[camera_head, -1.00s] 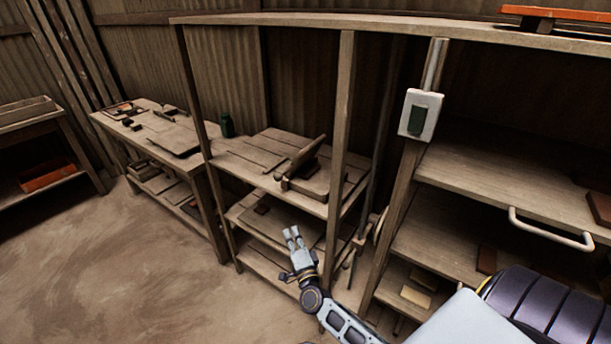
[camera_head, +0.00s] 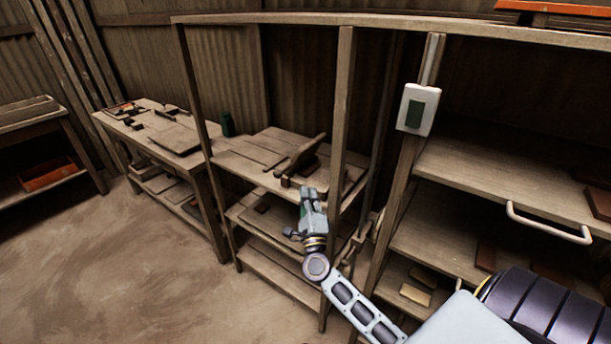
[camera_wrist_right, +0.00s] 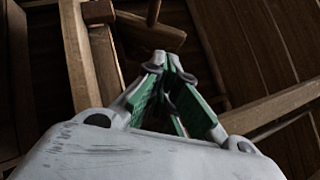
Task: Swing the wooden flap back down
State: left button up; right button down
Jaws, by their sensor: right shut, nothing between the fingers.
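The wooden flap (camera_head: 306,153) stands tilted up on the tile press (camera_head: 309,170), on the upper board of the middle shelf unit. My right gripper (camera_head: 308,190) is shut and empty, just in front of the shelf edge and below the flap in the head view. I cannot tell whether it touches the shelf. In the right wrist view its green-padded fingers (camera_wrist_right: 168,60) meet at the tips, with dark wooden parts beyond them. I cannot tell which of these parts is the flap. My left gripper is not in view.
A wooden post (camera_head: 340,130) rises just right of the press. A green container (camera_head: 227,125) stands left on the bench. A white switch box (camera_head: 417,109) hangs on another post. A white handle (camera_head: 548,225) is at the right shelf. The floor at left is clear.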

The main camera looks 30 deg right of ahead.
jog(key=shift+r, duration=0.1)
send_near(303, 156)
jog(key=shift+p+x, duration=0.3)
jog(key=shift+x, duration=0.8)
jog(key=shift+w+d+r, duration=0.1)
jog(key=shift+w+d, duration=0.2)
jog(key=shift+w, duration=0.25)
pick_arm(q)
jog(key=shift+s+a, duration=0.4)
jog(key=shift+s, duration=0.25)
pick_arm(e)
jog(key=shift+w+d+r, duration=0.2)
jog(key=shift+w, duration=0.25)
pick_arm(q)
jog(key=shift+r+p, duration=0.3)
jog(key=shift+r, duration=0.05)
pick_arm(e)
jog(key=shift+r, duration=0.1)
jog(key=shift+w+r+p, duration=0.1)
jog(key=shift+p, duration=0.3)
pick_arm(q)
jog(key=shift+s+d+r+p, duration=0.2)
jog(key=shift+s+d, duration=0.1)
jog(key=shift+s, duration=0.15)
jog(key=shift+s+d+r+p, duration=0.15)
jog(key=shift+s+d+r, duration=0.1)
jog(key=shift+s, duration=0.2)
pick_arm(e)
jog(key=shift+n, duration=0.3)
